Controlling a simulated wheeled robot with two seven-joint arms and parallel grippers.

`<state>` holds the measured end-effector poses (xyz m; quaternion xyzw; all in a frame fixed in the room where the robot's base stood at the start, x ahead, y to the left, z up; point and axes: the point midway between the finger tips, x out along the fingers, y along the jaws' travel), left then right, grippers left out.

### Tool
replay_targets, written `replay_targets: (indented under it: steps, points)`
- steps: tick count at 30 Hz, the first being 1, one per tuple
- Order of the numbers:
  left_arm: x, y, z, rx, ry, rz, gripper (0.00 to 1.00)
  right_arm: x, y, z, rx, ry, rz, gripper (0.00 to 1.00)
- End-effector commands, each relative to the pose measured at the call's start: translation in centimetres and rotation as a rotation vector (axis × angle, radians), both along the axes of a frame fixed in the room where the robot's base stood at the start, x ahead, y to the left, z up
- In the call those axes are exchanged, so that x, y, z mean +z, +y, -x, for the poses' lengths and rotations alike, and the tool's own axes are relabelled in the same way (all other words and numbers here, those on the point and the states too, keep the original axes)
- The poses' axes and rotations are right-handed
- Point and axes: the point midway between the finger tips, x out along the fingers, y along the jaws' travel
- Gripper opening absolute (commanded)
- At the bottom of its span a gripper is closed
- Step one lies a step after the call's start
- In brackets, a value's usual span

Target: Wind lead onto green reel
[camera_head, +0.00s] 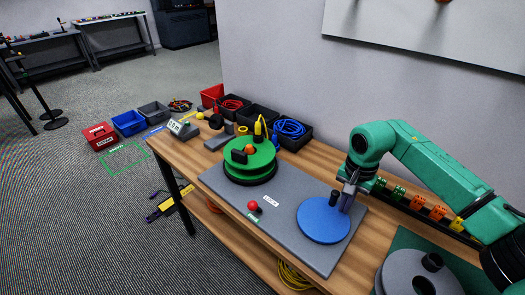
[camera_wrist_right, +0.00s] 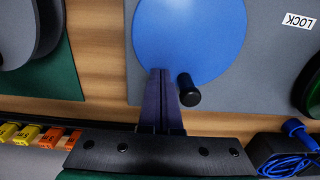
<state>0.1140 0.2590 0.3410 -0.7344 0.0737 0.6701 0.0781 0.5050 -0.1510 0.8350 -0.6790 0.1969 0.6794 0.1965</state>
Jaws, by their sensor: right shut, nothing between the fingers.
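The green reel (camera_head: 240,170) stands on the grey board at its far left end, with a black handle and an orange part on top. A yellow plug-like piece (camera_head: 258,128) stands upright at its back; how far any lead is wound around the reel cannot be told. A blue disc (camera_head: 323,221) with a black knob (camera_head: 334,198) lies at the board's near right; the disc (camera_wrist_right: 190,40) and knob (camera_wrist_right: 187,90) also show in the wrist view. My right gripper (camera_head: 346,207) is shut and empty, its fingertips (camera_wrist_right: 160,72) over the disc's edge beside the knob. My left gripper is out of view.
The grey board (camera_head: 285,225) carries a red ball knob (camera_head: 252,206) and a LOCK label. Bins with blue (camera_head: 290,128) and red cables stand behind. Orange and yellow clips (camera_head: 418,203) line the right back. A grey reel (camera_head: 400,275) sits near right.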

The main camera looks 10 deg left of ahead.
Motion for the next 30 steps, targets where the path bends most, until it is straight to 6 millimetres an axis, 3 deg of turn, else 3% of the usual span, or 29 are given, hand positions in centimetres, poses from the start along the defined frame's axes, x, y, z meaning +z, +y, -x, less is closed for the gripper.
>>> replay_targets:
  steps: [15,30]
  points:
    - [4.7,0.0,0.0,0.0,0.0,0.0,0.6,6.7,0.0,0.0,-0.001,-0.001,0.001,0.0]
    - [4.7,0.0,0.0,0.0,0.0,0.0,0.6,6.8,0.0,0.0,-0.001,0.0,0.0,0.0]
